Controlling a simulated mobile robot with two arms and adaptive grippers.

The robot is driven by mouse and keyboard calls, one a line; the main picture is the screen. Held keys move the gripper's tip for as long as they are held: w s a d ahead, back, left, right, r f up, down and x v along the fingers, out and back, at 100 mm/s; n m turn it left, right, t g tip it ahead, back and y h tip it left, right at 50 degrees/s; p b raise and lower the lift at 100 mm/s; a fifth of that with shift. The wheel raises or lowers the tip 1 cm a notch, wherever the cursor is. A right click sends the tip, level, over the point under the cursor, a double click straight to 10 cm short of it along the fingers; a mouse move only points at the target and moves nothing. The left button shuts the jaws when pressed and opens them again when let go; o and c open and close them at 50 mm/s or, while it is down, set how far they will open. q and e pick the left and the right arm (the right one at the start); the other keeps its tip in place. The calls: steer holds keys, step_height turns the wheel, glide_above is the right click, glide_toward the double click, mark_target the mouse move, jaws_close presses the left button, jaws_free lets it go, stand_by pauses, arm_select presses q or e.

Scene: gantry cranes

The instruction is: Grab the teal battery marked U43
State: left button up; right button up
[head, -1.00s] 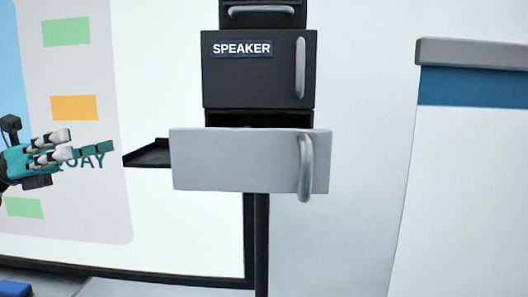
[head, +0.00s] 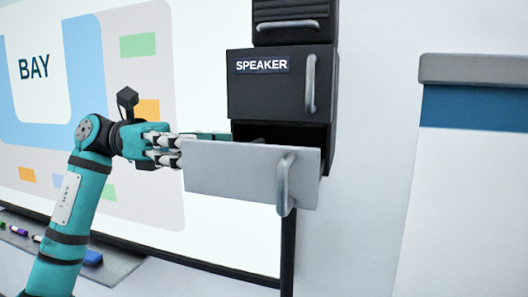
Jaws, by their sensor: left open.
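My left gripper (head: 176,146) is open at the left end of the pulled-out drawer (head: 235,172). Its pale fingers reach to the left edge of the grey drawer front, which hides part of them. A narrow teal piece (head: 207,136) shows just above the top edge of the drawer front, in line with the fingers. I cannot tell whether it is a fingertip or a battery. No U43 marking is readable. A small dark shape (head: 258,141) shows in the drawer opening; most of the inside is hidden. My right gripper is not in view.
A black drawer marked SPEAKER (head: 278,84) is shut just above the open one. A white and blue cabinet (head: 462,180) stands at right.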

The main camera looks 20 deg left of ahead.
mark_target(257, 140)
arm_select(q)
steer(key=d, duration=0.2)
steer(key=shift+s+d, duration=0.1)
steer(key=shift+d, duration=0.35)
steer(key=shift+d+r+p, duration=0.1)
steer(key=shift+d+p, duration=0.2)
steer(key=shift+p, duration=0.1)
steer(key=d+p, duration=0.1)
steer(key=d, duration=0.3)
steer(key=shift+d+p, duration=0.35)
steer(key=shift+p, duration=0.05)
steer(key=shift+s+d, duration=0.1)
steer(key=shift+d, duration=0.1)
steer(key=shift+a, duration=0.25)
steer(key=c, duration=1.1)
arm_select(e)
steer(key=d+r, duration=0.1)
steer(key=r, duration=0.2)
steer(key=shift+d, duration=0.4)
